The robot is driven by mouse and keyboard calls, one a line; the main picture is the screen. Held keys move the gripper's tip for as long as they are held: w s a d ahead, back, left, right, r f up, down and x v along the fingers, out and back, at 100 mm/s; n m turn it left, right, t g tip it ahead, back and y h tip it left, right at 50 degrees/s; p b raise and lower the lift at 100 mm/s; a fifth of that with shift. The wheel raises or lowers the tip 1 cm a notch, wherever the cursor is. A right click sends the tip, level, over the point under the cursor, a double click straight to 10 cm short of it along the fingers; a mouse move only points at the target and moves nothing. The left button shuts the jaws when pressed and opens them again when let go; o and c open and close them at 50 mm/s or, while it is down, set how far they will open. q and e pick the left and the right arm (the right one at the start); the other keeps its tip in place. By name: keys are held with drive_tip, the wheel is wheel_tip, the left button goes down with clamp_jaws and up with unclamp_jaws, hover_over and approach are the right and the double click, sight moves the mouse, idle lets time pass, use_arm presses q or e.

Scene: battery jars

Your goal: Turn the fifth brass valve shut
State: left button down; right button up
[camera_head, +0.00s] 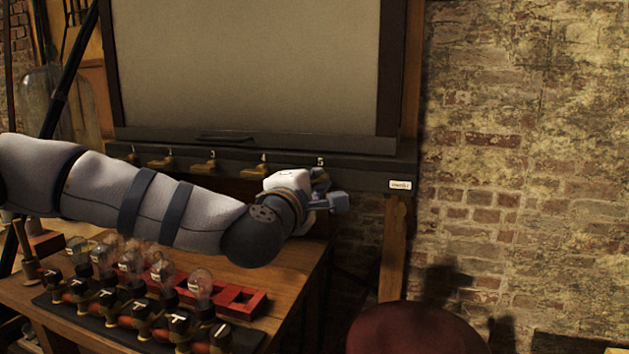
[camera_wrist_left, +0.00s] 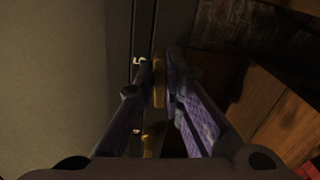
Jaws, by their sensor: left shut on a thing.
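The fifth brass valve (camera_wrist_left: 159,95) is on the dark rail below the big screen, beside the white numeral 5 (camera_wrist_left: 139,61). In the wrist view it lies between the two purple-grey fingers of my left gripper (camera_wrist_left: 158,78), which is shut on it. Its handle looks long along the rail there. In the head view my left gripper (camera_head: 327,197) is at the rail's right part, under the numeral 5, and mostly hides this valve. The fourth valve (camera_head: 255,168) is to its left and also shows in the wrist view (camera_wrist_left: 150,145). My right gripper is out of view.
More brass valves (camera_head: 211,165) line the rail to the left. A white label (camera_head: 400,185) is at the rail's right end. Below my left arm, a wooden bench (camera_head: 287,268) holds glass bulbs (camera_head: 200,283) and a red rack (camera_head: 247,302). A dark red round seat (camera_head: 415,330) stands right.

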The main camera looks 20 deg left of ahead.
use_arm(q)
drive_tip(key=shift+m, duration=0.9)
drive_tip(key=c, duration=1.7)
unclamp_jaws()
drive_tip(key=shift+s, duration=0.15)
drive_tip(key=s, duration=1.1)
drive_tip(key=shift+s+a, duration=0.2)
drive_tip(key=shift+s, duration=0.2)
